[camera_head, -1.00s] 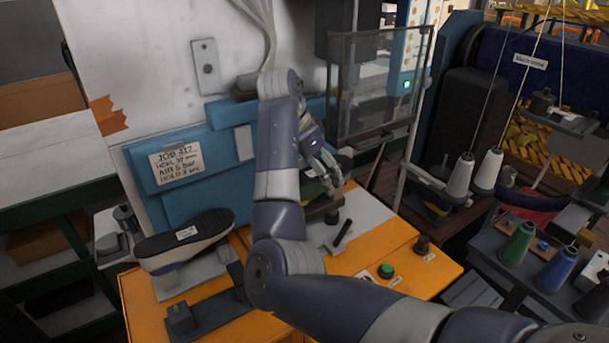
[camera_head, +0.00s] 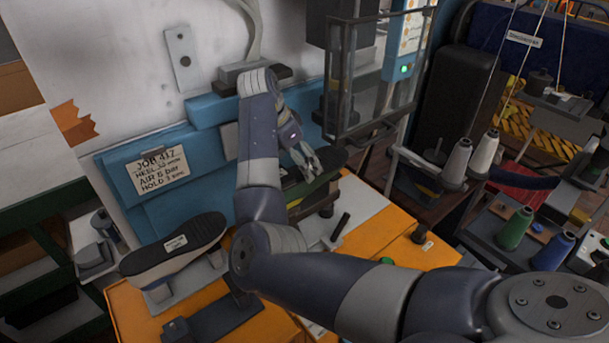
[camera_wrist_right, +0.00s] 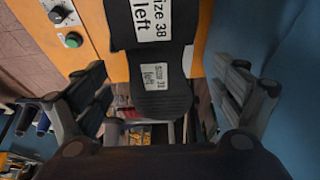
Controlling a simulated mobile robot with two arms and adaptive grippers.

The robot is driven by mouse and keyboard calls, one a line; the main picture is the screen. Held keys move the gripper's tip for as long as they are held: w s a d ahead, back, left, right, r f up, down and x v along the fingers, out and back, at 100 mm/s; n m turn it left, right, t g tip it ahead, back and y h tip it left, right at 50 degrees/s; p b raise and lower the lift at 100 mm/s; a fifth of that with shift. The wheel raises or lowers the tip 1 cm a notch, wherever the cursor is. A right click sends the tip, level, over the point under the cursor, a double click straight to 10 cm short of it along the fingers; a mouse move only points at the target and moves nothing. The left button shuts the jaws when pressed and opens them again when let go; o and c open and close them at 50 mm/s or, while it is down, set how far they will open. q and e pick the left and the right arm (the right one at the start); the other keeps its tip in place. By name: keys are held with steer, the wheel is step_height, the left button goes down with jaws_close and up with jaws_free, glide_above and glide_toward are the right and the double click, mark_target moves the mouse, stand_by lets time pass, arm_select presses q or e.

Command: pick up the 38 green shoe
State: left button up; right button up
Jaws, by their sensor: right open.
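A dark green shoe (camera_head: 300,193) sits sole up on the right stand of the orange bench, partly hidden by my right gripper. In the right wrist view the dark sole (camera_wrist_right: 172,98) carries two white labels reading size 38 left. My right gripper (camera_head: 308,160) is above the shoe, tilted down to it. In the wrist view its two fingers (camera_wrist_right: 165,95) are apart, one on each side of the sole's end, with gaps showing. Another dark shoe (camera_head: 172,247) with a pale band lies sole up on the left stand. My left gripper is out of view.
The orange bench (camera_head: 395,238) has a black lever (camera_head: 341,226) and a green button (camera_wrist_right: 73,40). A blue panel with a job card (camera_head: 158,170) stands behind. A clear guard (camera_head: 368,80) rises behind the gripper. Thread cones (camera_head: 515,228) stand at right.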

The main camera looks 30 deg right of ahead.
steer(key=p+x, duration=0.2)
steer(key=x, duration=0.1)
steer(key=shift+s+d+f, duration=0.1)
steer(key=shift+s+d, duration=0.05)
steer(key=shift+d, duration=0.05)
steer(key=shift+d+f, duration=0.15)
steer(key=shift+f, duration=0.45)
steer(key=c, duration=1.7)
steer(key=shift+c, duration=0.5)
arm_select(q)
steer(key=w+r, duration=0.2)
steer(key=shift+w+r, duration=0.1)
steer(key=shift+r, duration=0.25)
